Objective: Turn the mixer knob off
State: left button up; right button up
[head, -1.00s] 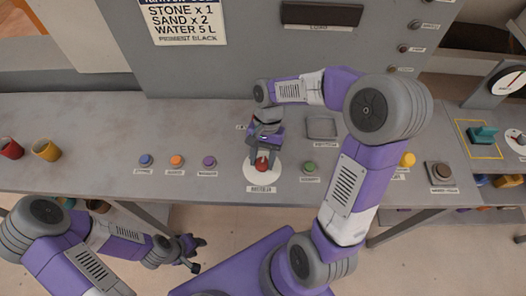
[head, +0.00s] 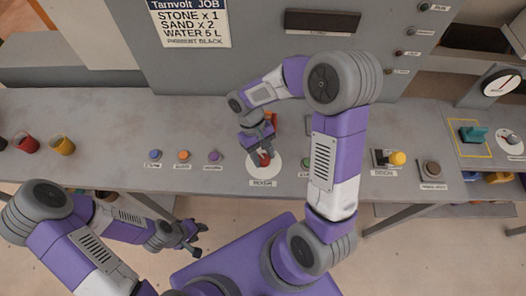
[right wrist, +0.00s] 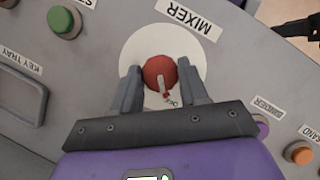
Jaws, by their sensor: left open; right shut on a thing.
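The red mixer knob (head: 264,160) sits on a round white plate (head: 277,168) labelled MIXER on the grey bench. In the right wrist view the knob (right wrist: 160,74) shows a pale pointer bar and small markings beside it. My right gripper (head: 262,154) reaches down over the knob. Its two fingers (right wrist: 161,86) stand on either side of it, shut on it. My left gripper (head: 197,240) is open and empty, low in front of the bench edge, away from the knob.
Blue (head: 155,155), orange (head: 184,155) and purple (head: 214,156) buttons lie left of the mixer. A green button (right wrist: 64,22) and key tray (right wrist: 22,98) are beside it. A yellow-knobbed lever (head: 397,158) is further right. Red and yellow cups (head: 62,146) stand at left.

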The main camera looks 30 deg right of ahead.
jog(key=shift+n+h, duration=0.3)
jog(key=shift+n, duration=0.3)
jog(key=o, duration=1)
jog(key=shift+o, duration=0.2)
jog(key=p+v, duration=0.2)
jog(key=v, duration=0.5)
jog(key=shift+r, duration=0.3)
jog(key=shift+w+a, duration=0.1)
